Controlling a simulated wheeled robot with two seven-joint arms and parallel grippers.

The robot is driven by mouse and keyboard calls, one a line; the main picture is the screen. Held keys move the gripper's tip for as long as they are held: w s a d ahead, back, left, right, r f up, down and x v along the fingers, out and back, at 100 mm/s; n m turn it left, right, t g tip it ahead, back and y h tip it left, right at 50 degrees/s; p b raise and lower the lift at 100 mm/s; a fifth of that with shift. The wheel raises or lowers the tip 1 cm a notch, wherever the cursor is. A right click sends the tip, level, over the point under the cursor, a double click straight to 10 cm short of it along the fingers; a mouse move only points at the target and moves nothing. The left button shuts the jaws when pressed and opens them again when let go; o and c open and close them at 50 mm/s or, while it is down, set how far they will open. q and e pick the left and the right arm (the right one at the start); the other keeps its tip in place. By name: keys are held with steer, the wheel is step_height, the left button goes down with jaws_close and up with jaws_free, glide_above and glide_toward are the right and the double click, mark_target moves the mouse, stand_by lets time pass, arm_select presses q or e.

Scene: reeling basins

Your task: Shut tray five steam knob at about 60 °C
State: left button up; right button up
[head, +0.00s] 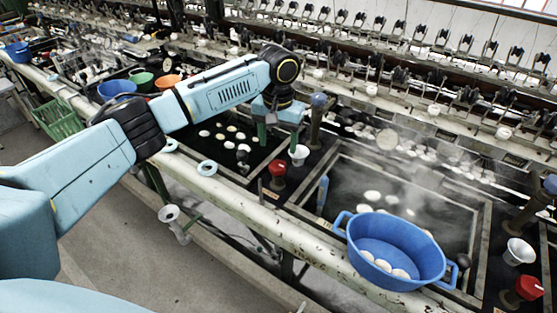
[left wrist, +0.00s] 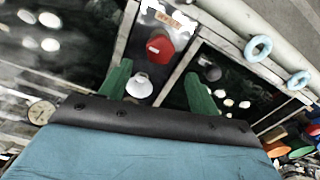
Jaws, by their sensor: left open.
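A red knob (head: 277,170) stands on the divider between two dark water basins; it also shows in the left wrist view (left wrist: 160,47). A second red knob (head: 527,288) is at the lower right. I cannot read which belongs to tray five. A round dial gauge (head: 387,139) sits behind the steaming basin and shows in the left wrist view (left wrist: 41,112); its reading is too small to tell. My left gripper (head: 279,136), with green fingers, is open and empty above the divider, behind the nearer red knob and apart from it. My right gripper is not in view.
A white cup (head: 299,155) stands close to the left fingers. A blue basin (head: 393,252) with white cocoons rests at the front edge of the steaming basin. A wooden-handled post (head: 317,120) stands beside the gripper. Pale blue rings (head: 207,168) lie on the front ledge.

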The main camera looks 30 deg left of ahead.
mark_target(280, 164)
arm_select(q)
step_height(280, 164, down, 7)
steer(key=shift+r+b, duration=0.15)
steer(key=shift+b, duration=0.2)
steer(key=c, duration=1)
steer(key=shift+o, duration=0.2)
steer(key=m+p, duration=0.1)
steer(key=p, duration=0.1)
steer(key=m+p, duration=0.1)
steer(key=p, duration=0.2)
steer(key=shift+d+r+m+p, duration=0.15)
steer(key=shift+r+m+p, duration=0.15)
steer(key=shift+m, duration=0.1)
steer(key=m+p, duration=0.2)
steer(key=m, duration=0.1)
steer(key=shift+f, duration=0.2)
steer(key=shift+m+p, duration=0.75)
steer(key=shift+m, duration=0.85)
steer(key=shift+f, duration=0.1)
steer(key=shift+d, duration=0.1)
